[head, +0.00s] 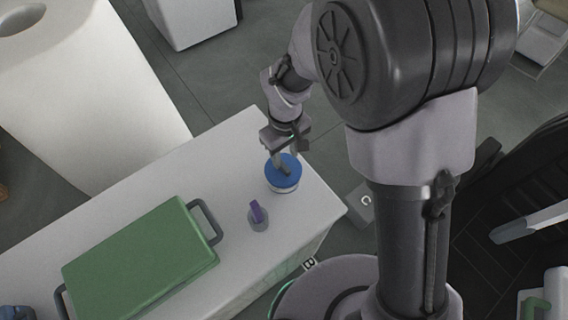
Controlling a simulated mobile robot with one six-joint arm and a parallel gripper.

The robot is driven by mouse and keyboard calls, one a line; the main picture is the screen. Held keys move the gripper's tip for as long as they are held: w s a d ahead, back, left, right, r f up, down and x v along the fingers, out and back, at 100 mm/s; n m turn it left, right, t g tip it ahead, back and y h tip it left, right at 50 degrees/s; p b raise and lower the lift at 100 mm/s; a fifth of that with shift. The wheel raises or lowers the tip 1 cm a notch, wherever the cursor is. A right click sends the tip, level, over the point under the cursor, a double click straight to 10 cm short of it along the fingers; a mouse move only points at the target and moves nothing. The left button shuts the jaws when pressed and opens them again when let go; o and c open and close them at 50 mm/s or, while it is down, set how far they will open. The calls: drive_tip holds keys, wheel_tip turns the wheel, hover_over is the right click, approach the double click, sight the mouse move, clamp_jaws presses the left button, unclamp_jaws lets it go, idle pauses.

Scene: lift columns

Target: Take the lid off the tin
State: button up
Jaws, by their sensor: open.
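The tin (284,188) is a short round container with a pale body and a blue lid (290,174) on top. It stands near the right end of the white counter in the head view. My gripper (284,162) is directly above the lid, pointing down, with its fingers at or just over the lid's middle. The jaws are open. Whether the fingertips touch the lid, or straddle a knob on it, I cannot tell, because the fingers cover that part.
A small grey item with a purple top (258,214) stands left of and nearer than the tin. A large green case with grey handles (140,258) lies on the white counter (170,190). Counter space behind the case is clear. The counter's right edge is close to the tin.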

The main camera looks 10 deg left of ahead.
sight(285, 166)
wheel_tip(285, 166, down, 5)
drive_tip(key=shift+s+r+b, duration=0.1)
drive_tip(key=shift+s+b, duration=0.05)
drive_tip(key=shift+b, duration=0.65)
drive_tip(key=shift+f, duration=0.35)
drive_tip(key=shift+r, duration=0.1)
clamp_jaws()
